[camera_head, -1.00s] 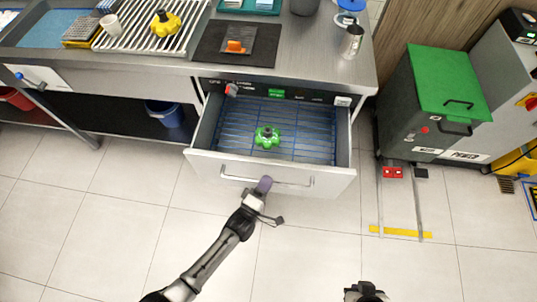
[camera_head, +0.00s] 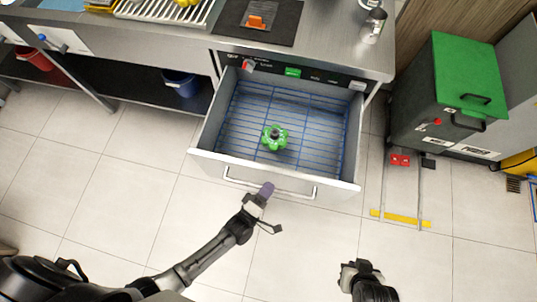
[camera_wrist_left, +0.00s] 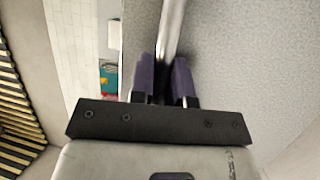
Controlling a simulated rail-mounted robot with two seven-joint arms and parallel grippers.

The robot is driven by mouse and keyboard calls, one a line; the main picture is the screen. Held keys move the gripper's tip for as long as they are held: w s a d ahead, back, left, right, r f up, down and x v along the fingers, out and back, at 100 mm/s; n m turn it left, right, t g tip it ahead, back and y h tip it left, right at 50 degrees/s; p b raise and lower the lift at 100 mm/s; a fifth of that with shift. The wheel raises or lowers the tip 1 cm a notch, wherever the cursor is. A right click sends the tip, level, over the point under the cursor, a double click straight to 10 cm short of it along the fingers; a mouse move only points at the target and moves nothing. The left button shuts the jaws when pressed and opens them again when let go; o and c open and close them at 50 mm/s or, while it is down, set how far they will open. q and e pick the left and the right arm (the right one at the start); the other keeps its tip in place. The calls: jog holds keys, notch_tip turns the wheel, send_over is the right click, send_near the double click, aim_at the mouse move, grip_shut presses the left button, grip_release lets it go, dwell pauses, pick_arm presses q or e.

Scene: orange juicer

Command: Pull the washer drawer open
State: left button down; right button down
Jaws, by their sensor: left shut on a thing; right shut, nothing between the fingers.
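The washer drawer (camera_head: 210,160) is pulled out from under the steel counter, with its blue wire rack (camera_head: 310,140) in sight. A green knobbed part (camera_head: 275,138) sits on the rack. A long bar handle (camera_head: 300,194) runs along the drawer front. My left gripper (camera_head: 266,190) is at the middle of this handle. In the left wrist view its purple fingers (camera_wrist_left: 163,80) are shut on the bar handle (camera_wrist_left: 172,30). My right gripper (camera_head: 360,266) is shut and empty, low in the head view, away from the drawer.
A red switch (camera_head: 249,66) and a green label (camera_head: 293,72) are on the panel above the drawer. A dark mat with an orange item (camera_head: 257,22) lies on the counter. A green-lidded bin (camera_head: 455,75) stands at right. The floor before the drawer is clear.

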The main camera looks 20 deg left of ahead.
pick_arm(q)
jog(key=c, duration=1.1)
grip_release()
jog(key=v, duration=1.3)
jog(key=shift+s, duration=0.4)
jog(key=shift+f, duration=0.1)
